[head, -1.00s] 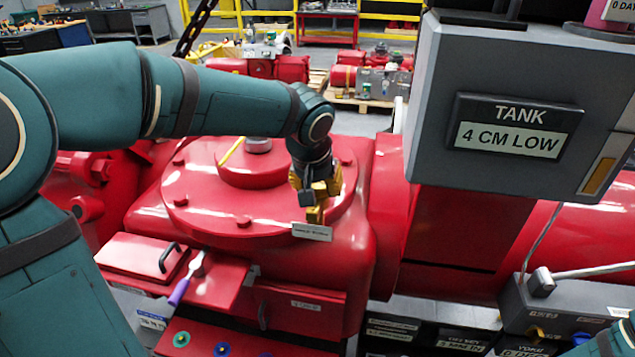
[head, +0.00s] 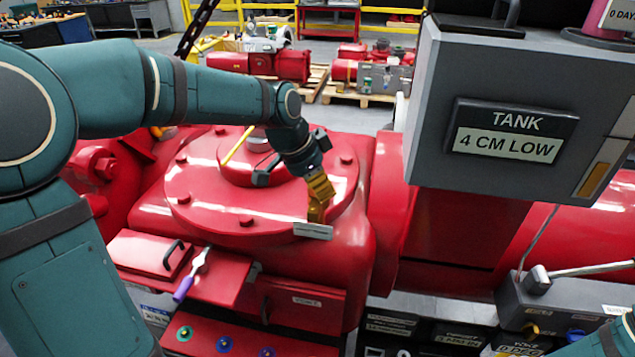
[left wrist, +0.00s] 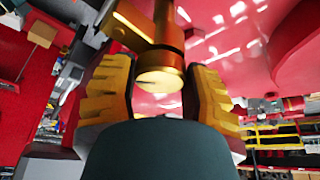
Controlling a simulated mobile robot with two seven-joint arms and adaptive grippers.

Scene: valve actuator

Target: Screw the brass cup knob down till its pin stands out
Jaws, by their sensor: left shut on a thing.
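The brass cup knob (left wrist: 160,80) shows in the left wrist view between my two yellow fingers, with a brass stem behind it. Its round end face looks plain, and I cannot make out a pin. My left gripper (head: 318,198) is shut on the knob, at the front right edge of the red round cover (head: 200,205). In the head view the hand leans down to the right, and the fingers largely hide the knob.
A grey box with a TANK sign (head: 515,130) hangs close on the right. A purple-handled tool (head: 190,278) lies on the red ledge at the front left, near a black handle (head: 172,257). A yellow rod (head: 237,147) stands on the cover behind the hand.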

